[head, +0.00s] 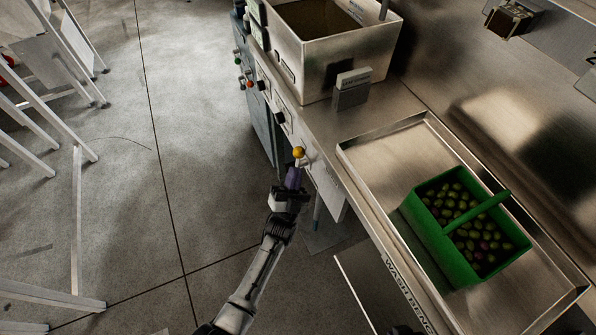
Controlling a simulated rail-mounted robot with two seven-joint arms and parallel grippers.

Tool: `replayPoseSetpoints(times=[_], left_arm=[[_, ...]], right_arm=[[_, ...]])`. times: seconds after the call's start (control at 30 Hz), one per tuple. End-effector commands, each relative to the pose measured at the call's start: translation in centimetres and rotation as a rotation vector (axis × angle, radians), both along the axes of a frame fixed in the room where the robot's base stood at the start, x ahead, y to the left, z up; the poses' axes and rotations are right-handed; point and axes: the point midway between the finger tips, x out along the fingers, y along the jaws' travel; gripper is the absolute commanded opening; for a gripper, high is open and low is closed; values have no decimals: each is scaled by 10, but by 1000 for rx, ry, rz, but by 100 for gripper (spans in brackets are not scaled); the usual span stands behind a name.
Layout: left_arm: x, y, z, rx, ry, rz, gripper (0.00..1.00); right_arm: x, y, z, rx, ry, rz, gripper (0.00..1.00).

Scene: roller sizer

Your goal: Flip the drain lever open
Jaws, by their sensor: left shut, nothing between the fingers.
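The drain lever shows as a yellow ball knob (298,153) on the front face of the steel bench. My left arm reaches up to it from the bottom of the head view. My left gripper (294,175), with purplish fingers, is shut and empty, with its tips just below the knob in the picture. Whether the tips touch the lever cannot be told. The lever's shaft is mostly hidden. My right gripper is not in view.
A green crate (428,225) of olives stands in a shallow steel tray (388,150) on the bench. A steel bin (325,65) stands behind, with a small sign (352,88) beside it. Knobs and buttons (262,86) line the bench front.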

Motion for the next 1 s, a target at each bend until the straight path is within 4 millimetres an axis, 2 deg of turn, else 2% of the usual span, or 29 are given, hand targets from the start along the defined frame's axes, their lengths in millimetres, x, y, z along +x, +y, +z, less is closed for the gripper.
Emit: replayPoseSetpoints(times=[0.2, 0.5, 0.7, 1.0], left_arm=[[-30, 9, -38, 2, 9, 1, 0], [-61, 17, -73, 2, 11, 0, 0], [-70, 20, -84, 3, 12, 0, 0], [-72, 21, -87, 2, 11, 0, 0]], right_arm=[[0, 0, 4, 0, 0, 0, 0], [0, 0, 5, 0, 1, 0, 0], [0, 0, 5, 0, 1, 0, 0], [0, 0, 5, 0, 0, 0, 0]])
